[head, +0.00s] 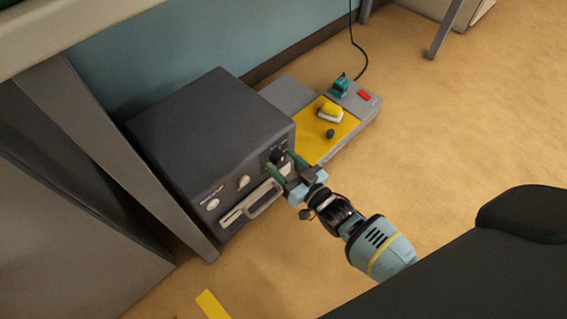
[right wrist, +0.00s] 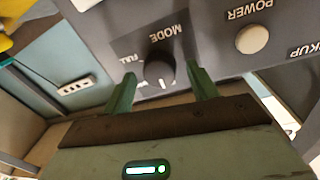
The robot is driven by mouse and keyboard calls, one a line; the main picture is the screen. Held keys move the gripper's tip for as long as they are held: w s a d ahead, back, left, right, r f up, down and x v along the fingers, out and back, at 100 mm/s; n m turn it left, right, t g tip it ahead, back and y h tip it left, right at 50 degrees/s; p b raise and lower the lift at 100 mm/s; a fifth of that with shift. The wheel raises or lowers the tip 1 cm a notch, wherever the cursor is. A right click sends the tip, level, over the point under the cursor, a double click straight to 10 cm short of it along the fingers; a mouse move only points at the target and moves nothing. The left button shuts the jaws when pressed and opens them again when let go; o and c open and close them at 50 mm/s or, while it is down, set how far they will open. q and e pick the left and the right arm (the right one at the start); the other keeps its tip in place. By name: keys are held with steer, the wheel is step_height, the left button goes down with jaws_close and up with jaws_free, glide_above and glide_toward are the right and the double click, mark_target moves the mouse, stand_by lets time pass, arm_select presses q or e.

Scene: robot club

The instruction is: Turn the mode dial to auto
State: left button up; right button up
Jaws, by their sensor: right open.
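The mode dial (right wrist: 160,70) is a round black knob on the grey front panel, below the upside-down word MODE in the right wrist view. A white mark on it points toward the bottom of that view. A FULL label stands beside it; I cannot read an auto label. In the head view the dial (head: 278,155) sits at the right end of the dark box's front. My right gripper (head: 283,165) is open, its green fingers at the panel. In the right wrist view its fingers (right wrist: 162,82) stand either side of the dial, with visible gaps. My left gripper is not in view.
The dark box (head: 205,125) also has a pale POWER button (right wrist: 252,39) and a handle (head: 262,200) low on its front. A grey unit with a yellow top (head: 312,151) stands behind it to the right. A table leg (head: 130,165) stands left.

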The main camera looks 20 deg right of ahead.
steer(key=shift+w+a, duration=0.1)
steer(key=shift+w, duration=0.15)
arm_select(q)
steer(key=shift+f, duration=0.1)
arm_select(e)
steer(key=c, duration=0.9)
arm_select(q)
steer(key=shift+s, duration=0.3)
arm_select(e)
steer(key=shift+c, duration=0.4)
